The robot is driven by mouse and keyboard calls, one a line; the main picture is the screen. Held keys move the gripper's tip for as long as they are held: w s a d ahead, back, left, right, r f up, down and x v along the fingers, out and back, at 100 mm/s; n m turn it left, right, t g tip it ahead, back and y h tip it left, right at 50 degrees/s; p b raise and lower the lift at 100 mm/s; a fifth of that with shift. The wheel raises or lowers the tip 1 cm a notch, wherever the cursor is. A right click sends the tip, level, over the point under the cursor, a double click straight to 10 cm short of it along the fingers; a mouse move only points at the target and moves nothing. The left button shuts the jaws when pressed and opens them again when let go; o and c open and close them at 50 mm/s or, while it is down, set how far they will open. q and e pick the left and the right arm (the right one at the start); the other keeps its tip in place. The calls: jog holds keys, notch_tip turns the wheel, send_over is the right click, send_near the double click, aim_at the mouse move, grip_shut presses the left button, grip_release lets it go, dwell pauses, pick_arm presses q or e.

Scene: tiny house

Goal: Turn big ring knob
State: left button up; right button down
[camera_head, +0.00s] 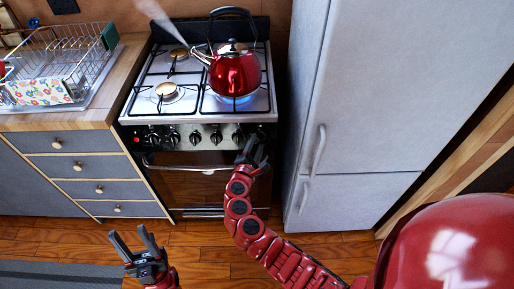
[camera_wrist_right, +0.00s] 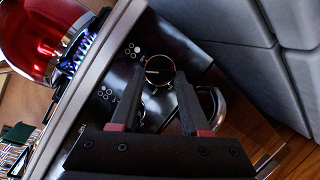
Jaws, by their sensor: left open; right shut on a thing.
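The stove's front panel (camera_head: 170,138) carries several dark knobs in a row. In the right wrist view a round black knob with a thin bright ring (camera_wrist_right: 160,72) sits between the fingertips, with a burner diagram beside it. My right gripper (camera_head: 254,150) is at the right end of the panel and is shut on this knob; the wrist view shows its two fingers (camera_wrist_right: 159,78) on either side of it. In the head view the gripper partly hides that end of the panel. My left gripper (camera_head: 131,237) is open and empty, low above the floor.
A red kettle (camera_head: 235,73) stands on the front right burner over a blue flame (camera_head: 236,99), steam rising from its spout. The oven handle (camera_head: 185,167) runs below the panel. A grey fridge (camera_head: 375,90) stands close right; drawers (camera_head: 100,165) and a dish rack (camera_head: 60,60) are left.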

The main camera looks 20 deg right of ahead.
jog(key=shift+w+a+m+g+b, duration=0.1)
jog(key=shift+m+g+b, duration=0.25)
jog(key=shift+m, duration=0.75)
jog(key=m, duration=0.2)
jog(key=m+g+b, duration=0.1)
jog(key=m, duration=0.1)
jog(key=shift+r+g, duration=0.2)
jog(key=shift+g, duration=0.05)
jog(key=shift+m+b, duration=0.3)
jog(key=shift+c, duration=2)
grip_release()
jog(key=shift+r, duration=0.1)
jog(key=v, duration=1.7)
jog(key=shift+s+r, duration=0.2)
